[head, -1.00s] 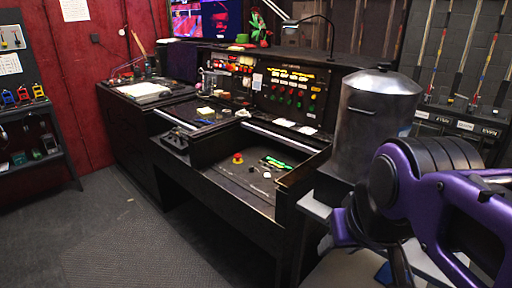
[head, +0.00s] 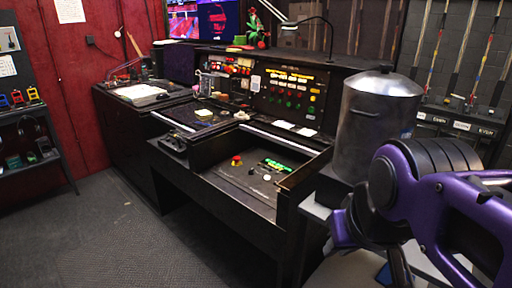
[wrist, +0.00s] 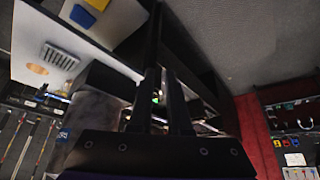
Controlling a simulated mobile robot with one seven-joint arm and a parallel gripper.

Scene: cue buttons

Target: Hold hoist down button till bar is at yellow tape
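The black control desk shows in the head view, with an upright button panel (head: 290,92) of red, green and lit amber buttons at its back. A red button (head: 236,160) stands in the sunken front part of the desk. The labels are too small to read, so I cannot tell which one is hoist down. I cannot make out a hoist bar or yellow tape. My gripper (wrist: 162,74) has its two dark fingers apart with a narrow gap, nothing held between them. It is away from the panel. In the head view my purple arm is at the right and its fingers are not clear.
A large metal pot (head: 377,118) stands at the desk's right end, close to my arm. A screen (head: 218,20) and a lamp are behind the desk. A shelf (head: 36,145) is at the left wall. The grey floor (head: 110,230) in front is clear.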

